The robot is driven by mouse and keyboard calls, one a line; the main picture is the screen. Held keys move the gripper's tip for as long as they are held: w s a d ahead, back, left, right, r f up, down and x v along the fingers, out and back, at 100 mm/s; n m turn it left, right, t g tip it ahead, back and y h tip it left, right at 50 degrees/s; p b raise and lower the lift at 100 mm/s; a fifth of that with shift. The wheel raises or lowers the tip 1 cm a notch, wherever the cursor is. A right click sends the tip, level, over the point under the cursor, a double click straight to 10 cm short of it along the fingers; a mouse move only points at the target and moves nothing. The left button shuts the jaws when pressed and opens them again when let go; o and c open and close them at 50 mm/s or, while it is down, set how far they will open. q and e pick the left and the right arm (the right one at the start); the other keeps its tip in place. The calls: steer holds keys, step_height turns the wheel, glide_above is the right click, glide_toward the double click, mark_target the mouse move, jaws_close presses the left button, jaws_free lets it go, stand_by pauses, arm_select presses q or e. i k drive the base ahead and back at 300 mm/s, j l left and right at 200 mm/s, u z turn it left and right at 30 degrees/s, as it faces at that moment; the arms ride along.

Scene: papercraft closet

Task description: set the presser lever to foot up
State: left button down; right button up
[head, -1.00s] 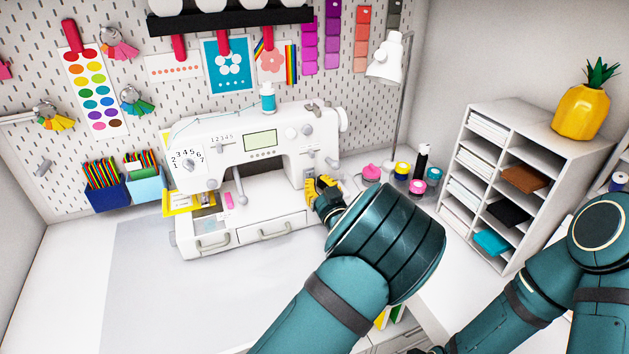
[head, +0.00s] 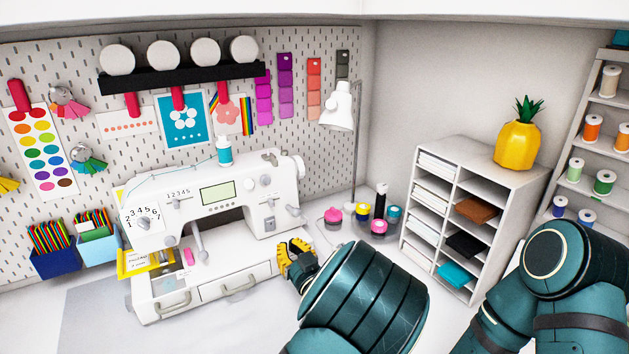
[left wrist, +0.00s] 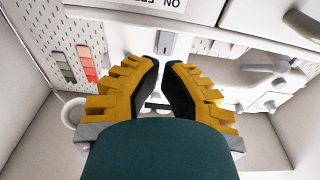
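The white sewing machine (head: 250,190) stands against the pegboard. A pale grey lever, apparently the presser lever (head: 200,243), hangs down in the opening under its arm. In the left wrist view, where the machine appears upside down, a grey lever (left wrist: 265,66) shows to the right of my fingers. My left gripper (head: 292,258) is at the right end of the machine's base, away from the lever. In the left wrist view its yellow, black-padded fingers (left wrist: 162,66) are a little apart with nothing between them. My right gripper is out of view.
Base drawers with handles (head: 240,284) face the front. Paint jars (head: 378,226) and a lamp (head: 338,110) stand right of the machine, then a shelf unit (head: 412,262). A grey switch (left wrist: 166,42) lies beyond my fingertips. The table at front left is clear.

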mark_target(202, 254)
steer(key=k+l, duration=0.1)
steer(key=k, duration=0.4)
steer(key=k+l, duration=0.15)
steer(key=k, duration=0.35)
